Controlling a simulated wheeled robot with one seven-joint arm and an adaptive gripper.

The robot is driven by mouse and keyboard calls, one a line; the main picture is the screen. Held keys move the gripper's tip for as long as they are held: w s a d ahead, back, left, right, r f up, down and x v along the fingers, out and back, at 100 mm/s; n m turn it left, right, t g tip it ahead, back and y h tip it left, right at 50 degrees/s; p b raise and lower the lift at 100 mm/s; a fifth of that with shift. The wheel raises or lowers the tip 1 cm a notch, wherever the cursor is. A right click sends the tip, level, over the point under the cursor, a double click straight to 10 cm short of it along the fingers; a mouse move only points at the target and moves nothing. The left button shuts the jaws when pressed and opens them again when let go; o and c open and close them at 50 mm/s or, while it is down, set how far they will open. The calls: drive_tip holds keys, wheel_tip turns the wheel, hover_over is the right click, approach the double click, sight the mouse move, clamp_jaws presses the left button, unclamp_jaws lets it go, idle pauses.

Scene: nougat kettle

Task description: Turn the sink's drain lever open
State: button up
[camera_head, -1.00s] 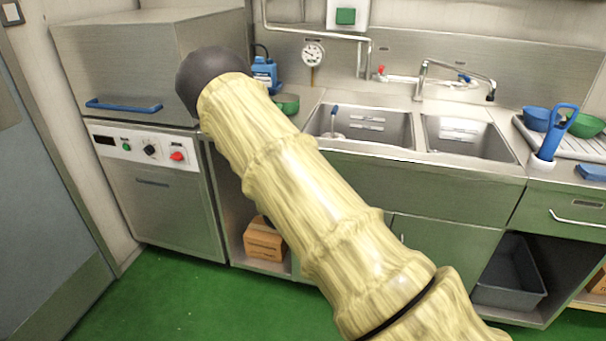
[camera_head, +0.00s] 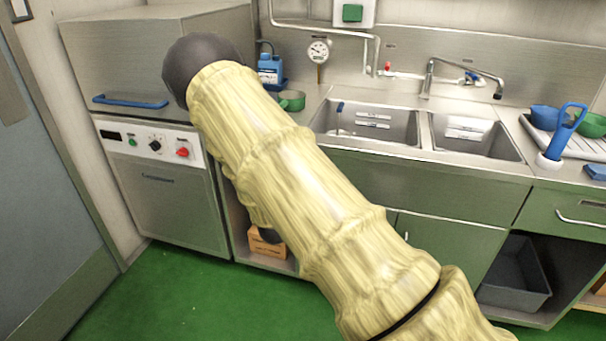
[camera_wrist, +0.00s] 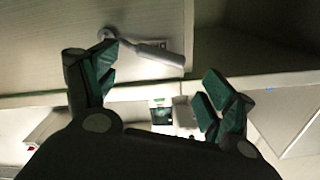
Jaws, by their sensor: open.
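The sink (camera_head: 375,148) has two basins and stands at the back right in the head view. In the wrist view, a pale lever (camera_wrist: 155,54) with a thick handle and a thin rod ends in a round pivot at its left. It looks like the drain lever, against a flat grey panel. My gripper (camera_wrist: 160,82) is open, with one finger on each side of the picture. The left fingertip appears close to the lever's rod; I cannot tell whether they touch. The lever's handle shows between the fingers, beyond them. In the head view my arm hides the gripper.
A dishwasher (camera_head: 165,195) stands left of the sink. A cardboard box (camera_head: 262,250) sits in the open space under the counter, partly behind my arm. A grey tub (camera_head: 515,280) is under the right counter. The green floor (camera_head: 180,295) in front is clear.

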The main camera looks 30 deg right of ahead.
drive_tip(key=shift+v, duration=2.55)
